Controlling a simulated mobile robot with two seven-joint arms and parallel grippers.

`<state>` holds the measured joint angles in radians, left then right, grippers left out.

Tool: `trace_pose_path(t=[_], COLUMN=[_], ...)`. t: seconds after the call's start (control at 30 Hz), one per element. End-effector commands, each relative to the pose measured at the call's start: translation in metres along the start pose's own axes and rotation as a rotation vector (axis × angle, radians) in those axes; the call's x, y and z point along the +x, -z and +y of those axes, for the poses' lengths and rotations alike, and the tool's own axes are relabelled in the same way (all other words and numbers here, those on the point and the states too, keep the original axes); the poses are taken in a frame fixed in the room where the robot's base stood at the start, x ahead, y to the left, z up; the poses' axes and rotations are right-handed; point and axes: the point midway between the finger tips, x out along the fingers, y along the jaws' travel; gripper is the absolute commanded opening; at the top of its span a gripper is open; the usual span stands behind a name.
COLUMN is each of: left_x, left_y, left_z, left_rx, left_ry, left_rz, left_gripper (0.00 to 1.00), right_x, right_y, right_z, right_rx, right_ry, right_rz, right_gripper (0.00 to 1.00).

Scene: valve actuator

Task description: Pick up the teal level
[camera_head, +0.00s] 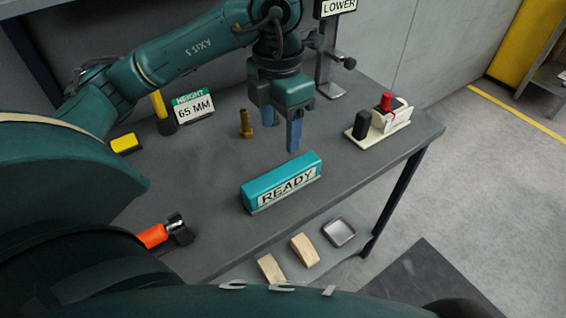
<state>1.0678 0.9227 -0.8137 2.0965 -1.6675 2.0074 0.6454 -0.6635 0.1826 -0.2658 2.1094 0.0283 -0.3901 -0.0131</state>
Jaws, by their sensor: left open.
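The teal level (281,178) is a long teal bar with a white face marked READY. It lies on the grey bench near its front edge, running slightly up to the right. My left gripper (282,136) comes in from the upper left and points down. Its blue fingers are apart with nothing between them. They are above and behind the level, with a visible gap. My right gripper is not in view.
A brass bolt (246,124) stands left of the gripper. A HEIGHT 65 MM sign (194,105) and a yellow block (125,144) are left. A cream holder (391,121) stands right; a metal stand (326,72) is behind. An orange-handled tool (153,236) lies front left. Wooden blocks (304,250) and a tray (339,232) sit lower.

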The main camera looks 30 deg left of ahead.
Motion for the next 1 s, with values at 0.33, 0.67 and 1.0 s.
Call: trace_pose_path(t=[0.33, 0.67, 1.0], left_x=[0.049, 0.081, 0.126], left_y=[0.001, 0.000, 0.000], left_z=[0.000, 0.000, -0.007], left_rx=[-0.002, -0.001, -0.003], left_ry=[-0.001, -0.004, -0.003], left_rz=[0.006, 0.002, 0.004], left_gripper=[0.60, 0.60, 0.60], right_x=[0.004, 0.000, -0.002], right_y=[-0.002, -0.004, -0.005], right_z=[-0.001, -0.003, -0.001], right_rx=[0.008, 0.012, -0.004], right_ry=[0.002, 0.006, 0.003], right_rz=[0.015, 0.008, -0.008], right_gripper=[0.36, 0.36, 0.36])
